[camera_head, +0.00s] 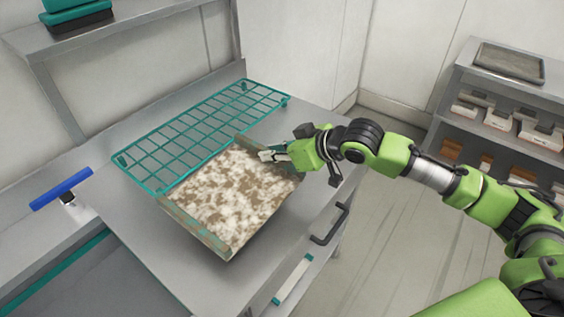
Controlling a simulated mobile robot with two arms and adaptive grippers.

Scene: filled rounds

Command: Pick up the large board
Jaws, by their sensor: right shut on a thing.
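The large board (227,200) is a brown and white mottled slab with raised edges along two of its sides. It is over the grey worktop, overlapping the front part of a green wire rack (205,125). I cannot tell whether its underside touches the worktop. My right gripper (268,155) reaches in from the right and is shut on the board at its upper right edge. The fingertips are small and partly hidden against the board. My left gripper is not in view.
A blue-handled tool (62,188) stands at the left. A shelf unit (500,95) with a grey tray (509,62) and several boxes is at the right. A dark drawer handle (331,224) projects from the worktop's front. The worktop (140,225) left of the board is clear.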

